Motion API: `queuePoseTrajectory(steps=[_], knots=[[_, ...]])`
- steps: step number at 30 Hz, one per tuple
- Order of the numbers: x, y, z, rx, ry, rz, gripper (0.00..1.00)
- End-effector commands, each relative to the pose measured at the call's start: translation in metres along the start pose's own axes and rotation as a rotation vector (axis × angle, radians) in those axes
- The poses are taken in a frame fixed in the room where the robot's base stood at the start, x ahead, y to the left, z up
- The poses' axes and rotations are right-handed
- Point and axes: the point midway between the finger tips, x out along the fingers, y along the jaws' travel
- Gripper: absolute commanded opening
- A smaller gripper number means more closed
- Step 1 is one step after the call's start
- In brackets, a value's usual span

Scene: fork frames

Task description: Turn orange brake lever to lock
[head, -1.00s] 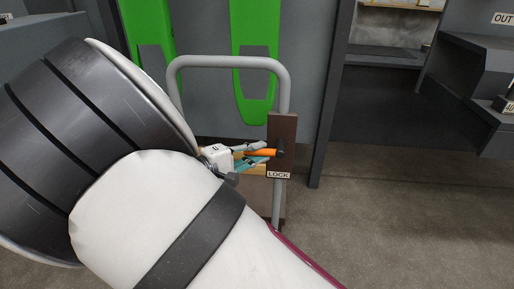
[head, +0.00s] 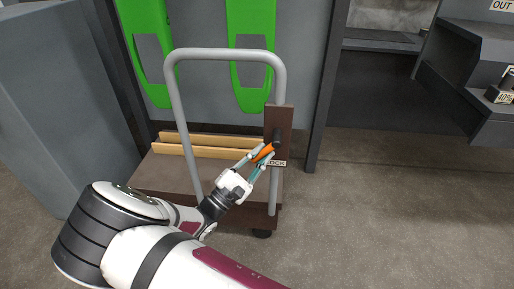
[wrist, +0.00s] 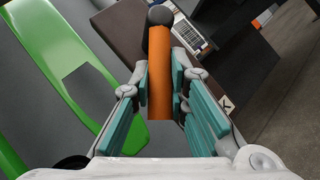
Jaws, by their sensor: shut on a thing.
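The orange brake lever (head: 264,151) slants down and left from its dark pivot (head: 277,134) on the brown bracket (head: 284,117). The bracket is fixed to the right post of the grey cart handle (head: 225,54). My gripper (head: 261,159) comes from the lower left and is shut on the lever. In the wrist view, the lever (wrist: 160,88) lies between the teal finger pads, its dark pivot end beyond the fingertips. The white LOCK label (head: 279,163) sits at the bracket's bottom, its first letter hidden by my gripper.
The cart's brown deck (head: 165,178) bears wooden strips (head: 215,152) near the back. Green panels (head: 252,60) hang on the grey wall behind. A dark post (head: 325,100) stands right of the cart. The floor (head: 390,210) to the right is clear.

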Motion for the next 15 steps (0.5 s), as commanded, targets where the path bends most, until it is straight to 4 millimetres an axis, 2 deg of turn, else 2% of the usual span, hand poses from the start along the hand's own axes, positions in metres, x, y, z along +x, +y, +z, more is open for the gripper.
queuePoseTrajectory(steps=[15], knots=[[0.007,-0.026,0.001,-0.332,-0.090,0.337,0.00]])
